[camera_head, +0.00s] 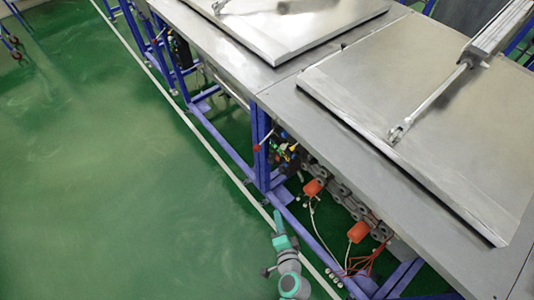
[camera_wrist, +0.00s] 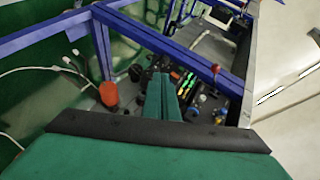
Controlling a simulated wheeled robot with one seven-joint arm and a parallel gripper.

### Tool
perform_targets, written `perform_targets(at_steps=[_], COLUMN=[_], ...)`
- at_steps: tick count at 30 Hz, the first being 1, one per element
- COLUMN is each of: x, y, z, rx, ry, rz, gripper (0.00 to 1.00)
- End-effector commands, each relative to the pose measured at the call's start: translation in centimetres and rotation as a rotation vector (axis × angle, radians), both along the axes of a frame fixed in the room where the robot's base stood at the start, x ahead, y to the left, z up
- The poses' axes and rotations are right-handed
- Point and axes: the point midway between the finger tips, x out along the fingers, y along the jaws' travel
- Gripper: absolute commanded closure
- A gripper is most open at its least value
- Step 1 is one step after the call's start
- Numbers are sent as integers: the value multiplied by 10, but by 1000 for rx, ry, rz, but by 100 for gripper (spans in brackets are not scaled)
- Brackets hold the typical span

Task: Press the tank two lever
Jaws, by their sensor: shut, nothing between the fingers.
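A lever with a red knob (camera_head: 257,148) stands out from the blue frame by the corner between two lidded tanks. It also shows in the wrist view as a red knob (camera_wrist: 215,69), up and right of my fingertips. Another red-knobbed lever (camera_head: 155,42) is farther off at the upper left. No label shows which lever is tank two's. My gripper (camera_head: 278,213) is low beside the frame, in front of and below the nearer lever and apart from it. In the wrist view my gripper (camera_wrist: 164,80) has its teal fingers together and empty.
The nearer tank's flat lid (camera_head: 415,110) and the farther lid (camera_head: 275,25) are both down. Blue frame bars (camera_wrist: 160,38), valves, orange floats (camera_head: 358,232) and loose hoses crowd the space beneath. The green floor (camera_head: 110,180) at left is clear.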

Motion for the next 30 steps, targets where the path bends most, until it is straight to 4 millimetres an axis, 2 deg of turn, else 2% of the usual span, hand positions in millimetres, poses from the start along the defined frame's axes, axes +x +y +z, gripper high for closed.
perform_targets(at_steps=[1,6,9,12,18,30], x=[24,83,108,123,133,138], y=[-7,-22,-32,-38,-43,-40], z=[5,32,51,66,79,78], rx=[78,330,438,509,564,564], ry=[-24,-97,-138,-168,-194,-193], rz=[-4,21,42,64,82,83], gripper=[100,100,100,100,100,100])
